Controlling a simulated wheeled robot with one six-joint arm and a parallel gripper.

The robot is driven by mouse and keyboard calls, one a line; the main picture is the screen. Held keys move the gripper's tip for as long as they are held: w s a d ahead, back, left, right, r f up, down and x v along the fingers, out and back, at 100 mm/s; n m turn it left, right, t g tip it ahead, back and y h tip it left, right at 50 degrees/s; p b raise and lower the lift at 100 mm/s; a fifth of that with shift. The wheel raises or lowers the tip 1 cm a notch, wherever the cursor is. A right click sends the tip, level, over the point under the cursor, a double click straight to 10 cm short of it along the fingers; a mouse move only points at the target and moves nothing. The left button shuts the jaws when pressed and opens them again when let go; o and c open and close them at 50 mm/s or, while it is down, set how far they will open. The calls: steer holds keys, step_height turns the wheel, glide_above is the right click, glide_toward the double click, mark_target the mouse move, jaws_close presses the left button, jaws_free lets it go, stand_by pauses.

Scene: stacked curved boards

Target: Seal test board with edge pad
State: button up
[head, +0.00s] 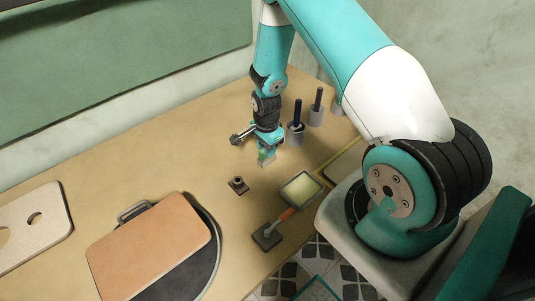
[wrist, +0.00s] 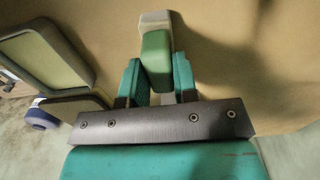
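My gripper (head: 266,150) is over the middle of the wooden table. In the wrist view, the teal fingers of my gripper (wrist: 157,82) close on both sides of a small green block with a pale grey end, which looks like the edge pad (wrist: 155,48). In the head view the pad (head: 266,159) shows as a small pale piece under my gripper; whether it touches the table is unclear. An orange-brown board (head: 150,245), possibly the test board, lies at the front left over a dark rounded piece (head: 203,262). My gripper is well right of and behind it.
A shallow tray with a pale green panel (head: 302,188) and an orange-handled tool (head: 274,228) lie at the right. A small dark fixture (head: 238,186) stands mid-table. Grey holders (head: 296,137) with dark handles are behind. A pale board with holes (head: 45,222) lies far left.

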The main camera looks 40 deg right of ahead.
steer(key=shift+r, duration=0.1)
steer(key=shift+r+p, duration=1.75)
steer(key=shift+r, duration=0.65)
steer(key=shift+s+r, duration=0.15)
steer(key=shift+s, duration=0.35)
steer(key=s+r+p, duration=0.3)
steer(key=s+r, duration=0.1)
steer(key=s, duration=1.1)
steer(key=shift+d+f+b, duration=0.15)
steer(key=shift+f+b, duration=1.2)
steer(key=shift+f, duration=0.15)
steer(key=shift+d+f+b, duration=0.15)
steer(key=shift+f+b, duration=1.2)
steer(key=shift+f, duration=0.15)
steer(key=shift+f+b, duration=0.55)
steer(key=shift+f, duration=0.1)
